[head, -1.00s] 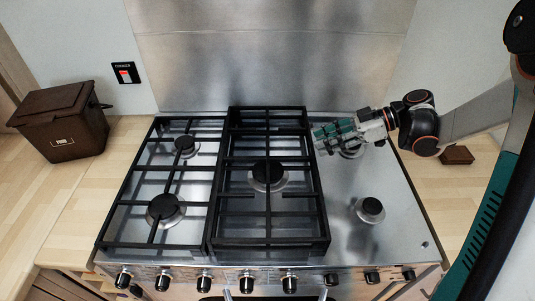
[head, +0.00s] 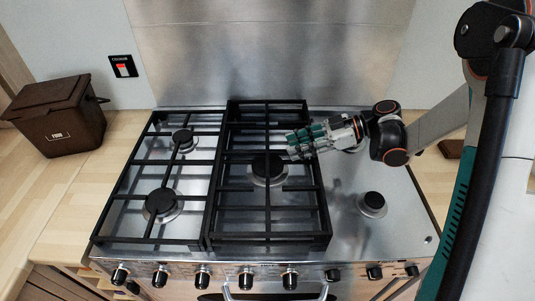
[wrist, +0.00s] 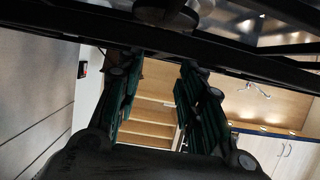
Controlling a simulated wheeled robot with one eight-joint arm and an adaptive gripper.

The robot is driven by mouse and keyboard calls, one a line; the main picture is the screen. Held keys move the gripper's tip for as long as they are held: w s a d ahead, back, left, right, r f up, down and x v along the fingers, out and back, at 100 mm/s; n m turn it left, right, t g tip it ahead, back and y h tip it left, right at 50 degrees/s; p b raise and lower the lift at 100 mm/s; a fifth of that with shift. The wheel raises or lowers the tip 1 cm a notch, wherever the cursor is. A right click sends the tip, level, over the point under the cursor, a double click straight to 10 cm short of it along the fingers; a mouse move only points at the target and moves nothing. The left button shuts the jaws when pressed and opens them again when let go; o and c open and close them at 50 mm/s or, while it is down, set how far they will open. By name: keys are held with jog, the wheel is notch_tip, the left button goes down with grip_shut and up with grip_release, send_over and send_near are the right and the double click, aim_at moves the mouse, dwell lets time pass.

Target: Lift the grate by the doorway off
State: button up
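A black grate (head: 115,190) lies flat over the two left burners of the hob. A second, taller-looking black grate stack (head: 325,215) stands over the middle burner. The doorway is not clearly visible, so I cannot tell which grate it means. My gripper (head: 293,146) reaches in from the right over the right rear part of the middle grate. In the wrist view, my gripper (wrist: 160,62) has its two fingers well apart with nothing held between them. A dark grate bar (wrist: 225,55) crosses just beyond the fingertips; whether they touch it is unclear.
The right hob plate is bare of grates, with a front burner (head: 371,203) and a rear one partly hidden by my arm. A brown food bin (head: 58,115) stands on the left wooden counter (head: 60,205). Knobs line the front edge. A steel splashback (head: 270,55) closes the rear.

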aim_at(274, 150)
jog(key=b+x, duration=0.2)
jog(key=x, duration=0.3)
jog(key=shift+w+f, duration=0.1)
jog(key=shift+w, duration=0.1)
jog(key=shift+d, duration=0.1)
grip_shut()
